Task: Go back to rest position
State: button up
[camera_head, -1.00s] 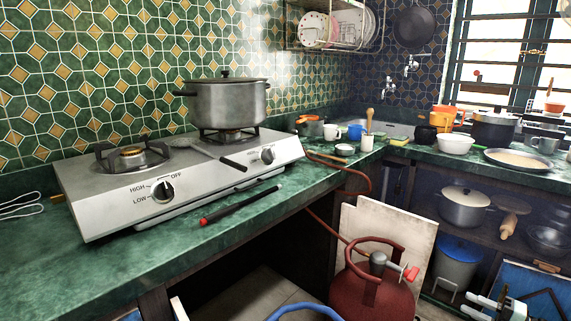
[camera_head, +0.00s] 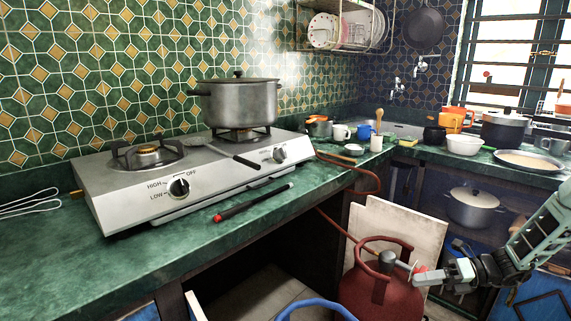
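The two-burner gas hotplate (camera_head: 135,187) stands on the green counter. Its left burner (camera_head: 148,156) is bare. A lidded metal pot (camera_head: 238,103) sits on the right burner, with pale haze above it. The left knob (camera_head: 180,188) and right knob (camera_head: 280,155) are on the front panel. The red gas cylinder (camera_head: 378,293) stands below the counter, with a grey regulator (camera_head: 387,262) and a red tap (camera_head: 420,270) on top. My gripper (camera_head: 424,277) is at the right of the cylinder, close to the red tap. Its fingers are small and overlap the tap, so their opening and any contact are unclear.
A black-and-red lighter (camera_head: 252,202) lies on the counter before the hotplate. Pale boards (camera_head: 400,228) lean behind the cylinder. A shelf with a lidded pot (camera_head: 473,207) is behind my arm. A blue curved thing (camera_head: 315,306) is at the bottom edge.

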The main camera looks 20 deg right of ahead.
jog(key=s+a+r+n+g+h, duration=0.1)
jog(key=a+r+n+g+h, duration=0.15)
jog(key=a+n, duration=0.45)
jog(key=s+a+r+n+g+h, duration=0.1)
jog(key=a+r+n+g, duration=0.3)
jog(key=a+n, duration=0.3)
jog(key=s+a+r+n+g+h, duration=0.25)
jog(key=a+r+n, duration=0.2)
jog(key=a, duration=0.45)
jog(key=s+a+r+n+t+h, duration=0.1)
jog(key=s+a+r+n+h, duration=0.25)
jog(key=s+a+n, duration=0.6)
jog(key=s+a+r+n+t+h, duration=0.3)
jog(key=s+n, duration=0.4)
jog(key=n, duration=0.7)
notch_tip(320, 180, up, 15)
jog(key=g+p, duration=0.1)
jog(key=p, duration=1.3)
jog(key=shift+s+h, duration=0.25)
jog(key=shift+h, duration=0.1)
jog(key=shift+a+f, duration=0.1)
